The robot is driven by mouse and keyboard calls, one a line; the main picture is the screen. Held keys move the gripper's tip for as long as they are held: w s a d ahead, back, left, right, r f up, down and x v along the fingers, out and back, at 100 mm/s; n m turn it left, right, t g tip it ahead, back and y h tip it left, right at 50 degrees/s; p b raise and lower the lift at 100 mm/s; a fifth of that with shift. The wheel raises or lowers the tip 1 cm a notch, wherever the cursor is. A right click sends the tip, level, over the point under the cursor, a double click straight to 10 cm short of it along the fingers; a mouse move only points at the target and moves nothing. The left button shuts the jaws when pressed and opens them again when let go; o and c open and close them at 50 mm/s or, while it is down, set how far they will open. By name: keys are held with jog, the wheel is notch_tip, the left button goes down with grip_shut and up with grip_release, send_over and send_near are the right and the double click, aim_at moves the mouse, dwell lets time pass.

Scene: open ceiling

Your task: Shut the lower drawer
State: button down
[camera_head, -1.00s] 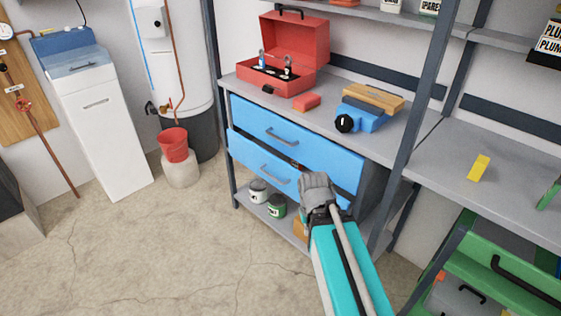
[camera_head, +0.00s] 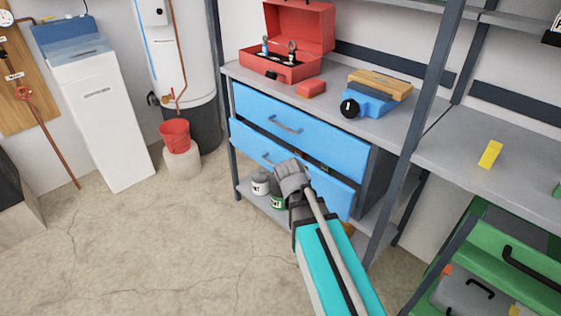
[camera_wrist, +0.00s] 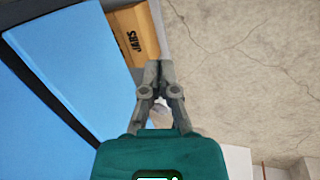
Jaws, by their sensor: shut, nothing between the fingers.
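The lower drawer (camera_head: 262,155) has a blue front with a grey bar handle and stands partly out; a dark gap with small items shows above its front. The upper blue drawer (camera_head: 300,118) is above it and looks shut. My gripper (camera_head: 290,170) is in front of the lower drawer, hiding part of its front and the handle's right end. In the wrist view my gripper (camera_wrist: 158,68) is shut and empty, just right of a blue drawer front (camera_wrist: 90,60). I cannot tell if it touches the drawer.
Paint cans (camera_head: 261,182) and a box marked JARS (camera_wrist: 140,30) are on the shelf below. A grey post (camera_head: 428,100) rises at right. The floor (camera_head: 180,240) at left is clear.

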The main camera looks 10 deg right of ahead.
aim_at(283, 152)
jog(key=w+a+f+n+t+h+b, duration=0.1)
jog(key=w+a+n+t+h+b, duration=0.15)
jog(key=w+n+b, duration=0.3)
jog(key=w+a+f+n+t+h+b, duration=0.2)
jog(key=w+n+h+b, duration=0.25)
jog(key=w, duration=0.25)
jog(key=w+a+r+n+t+h+b, duration=0.2)
jog(key=w+a+n, duration=0.1)
jog(key=a+n, duration=0.2)
jog(key=w+a+r+n+t+h+b, duration=0.1)
jog(key=w+a+n+t+b, duration=0.2)
jog(key=w+a+n, duration=0.1)
jog(key=shift+w+a+r+n+h+b, duration=0.2)
jog(key=shift+a+r+n+h+b, duration=0.15)
jog(key=shift+a+n, duration=0.55)
jog(key=shift+a+m, duration=0.15)
jog(key=shift+m, duration=0.15)
jog(key=x, duration=1.4)
jog(key=shift+w+r, duration=0.1)
jog(key=shift+r, duration=0.05)
jog(key=shift+w, duration=0.1)
